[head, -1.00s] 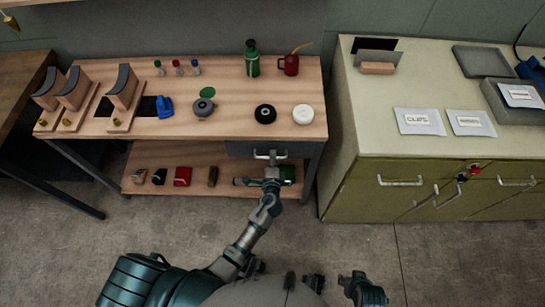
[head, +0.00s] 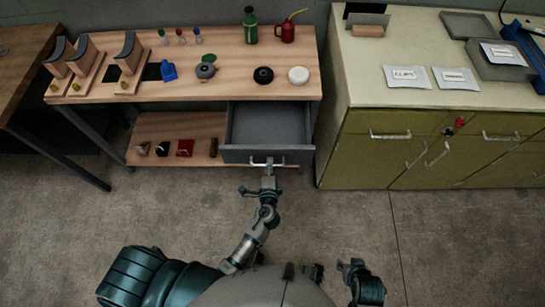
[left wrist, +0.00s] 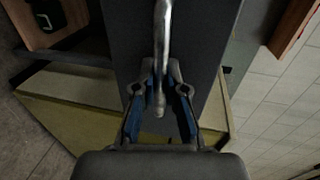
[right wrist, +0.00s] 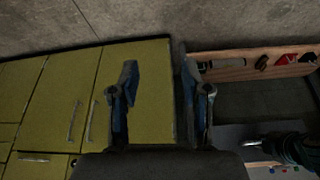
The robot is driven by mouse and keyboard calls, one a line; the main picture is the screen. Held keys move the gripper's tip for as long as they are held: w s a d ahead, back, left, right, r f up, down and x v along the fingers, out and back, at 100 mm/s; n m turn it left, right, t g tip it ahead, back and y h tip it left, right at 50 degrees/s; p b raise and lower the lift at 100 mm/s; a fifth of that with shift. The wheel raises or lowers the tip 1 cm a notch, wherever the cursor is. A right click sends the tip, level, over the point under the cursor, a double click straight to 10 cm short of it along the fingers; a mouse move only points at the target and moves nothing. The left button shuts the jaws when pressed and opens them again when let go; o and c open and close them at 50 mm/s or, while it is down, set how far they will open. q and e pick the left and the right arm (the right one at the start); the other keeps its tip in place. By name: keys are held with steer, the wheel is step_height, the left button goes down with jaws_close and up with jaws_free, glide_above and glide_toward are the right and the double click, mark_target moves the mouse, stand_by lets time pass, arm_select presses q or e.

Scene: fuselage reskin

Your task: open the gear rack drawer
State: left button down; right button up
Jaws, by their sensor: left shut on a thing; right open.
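The grey drawer (head: 266,128) under the right end of the wooden bench is pulled well out, and its inside looks empty. Its metal bar handle (head: 285,164) is on the front panel. My left gripper (head: 268,164) is shut on the handle. In the left wrist view the handle (left wrist: 163,50) runs between the blue-padded fingers (left wrist: 160,95). My right gripper (head: 352,268) is open and empty, low over the floor. In the right wrist view its fingers (right wrist: 158,85) stand apart with nothing between them.
The wooden bench (head: 220,85) carries curved-top blocks, bottles, a red oil can (head: 288,31) and round pucks. A lower shelf (head: 180,128) holds several small items. A green cabinet (head: 390,150) stands close right of the drawer. The floor before the bench is clear.

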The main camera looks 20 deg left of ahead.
arm_select(q)
steer(key=s, duration=0.3)
steer(key=shift+f, duration=0.2)
arm_select(e)
steer(key=shift+w+a+r+t, duration=0.3)
steer(key=shift+w+a+t, duration=0.1)
steer(key=shift+w+a, duration=0.3)
steer(key=shift+d, duration=0.15)
arm_select(q)
steer(key=c, duration=1.3)
jaws_free()
steer(key=shift+a, duration=0.1)
steer(key=shift+o, duration=0.5)
steer(key=v, duration=1.2)
arm_select(e)
steer(key=shift+a, duration=0.2)
